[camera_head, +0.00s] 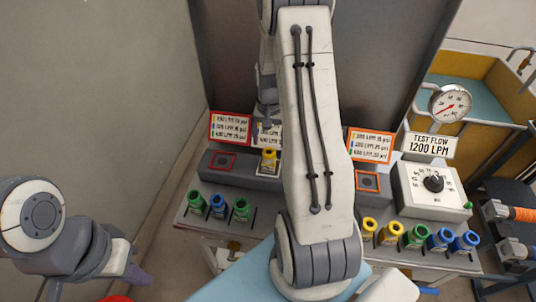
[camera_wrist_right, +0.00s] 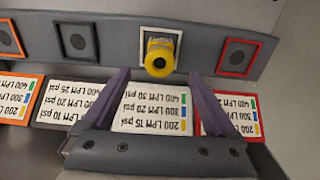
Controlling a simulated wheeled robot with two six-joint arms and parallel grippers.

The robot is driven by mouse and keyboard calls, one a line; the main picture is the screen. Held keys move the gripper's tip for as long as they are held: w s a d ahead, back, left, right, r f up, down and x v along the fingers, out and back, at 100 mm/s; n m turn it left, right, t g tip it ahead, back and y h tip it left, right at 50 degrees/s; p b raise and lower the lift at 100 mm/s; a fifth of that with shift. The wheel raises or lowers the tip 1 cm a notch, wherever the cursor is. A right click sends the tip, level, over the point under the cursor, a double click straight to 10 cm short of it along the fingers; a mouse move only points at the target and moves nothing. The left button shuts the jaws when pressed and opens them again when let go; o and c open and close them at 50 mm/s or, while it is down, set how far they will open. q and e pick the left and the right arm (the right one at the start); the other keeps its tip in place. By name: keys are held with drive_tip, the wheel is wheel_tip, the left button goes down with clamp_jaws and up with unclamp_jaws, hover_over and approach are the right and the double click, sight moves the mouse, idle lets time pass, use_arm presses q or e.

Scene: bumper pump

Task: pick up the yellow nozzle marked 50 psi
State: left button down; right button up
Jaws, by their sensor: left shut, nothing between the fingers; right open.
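Yellow nozzles stand in the right-hand rack in the head view, one at its left end (camera_head: 369,228) and another yellow nozzle (camera_head: 389,234) beside it. A third yellow nozzle (camera_head: 269,160) sits in the white-framed socket; it also shows in the right wrist view (camera_wrist_right: 160,53). I cannot read a 50 psi mark on any of them. My right gripper (camera_wrist_right: 157,76) is open and empty, its purple fingertips just short of the socketed nozzle, one to each side. My left gripper (camera_head: 137,274) is shut and empty at the lower left, away from the racks.
Green and blue nozzles (camera_head: 217,205) stand in the left rack; green and blue ones (camera_head: 441,239) also fill the right rack. Label cards (camera_wrist_right: 155,108) stand by the sockets. A dial box (camera_head: 432,188) and gauge (camera_head: 451,103) are at right. My right arm hides the middle.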

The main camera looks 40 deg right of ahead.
sight(270, 151)
wheel_tip(270, 151, down, 5)
drive_tip(key=shift+s+d+f+p, duration=0.1)
drive_tip(key=shift+d+p, duration=0.05)
drive_tip(key=shift+p, duration=0.4)
drive_tip(key=f+p, duration=0.1)
drive_tip(key=f, duration=0.1)
drive_tip(key=f+p, duration=0.1)
drive_tip(key=shift+a+f, duration=0.2)
drive_tip(key=shift+f, duration=0.85)
clamp_jaws()
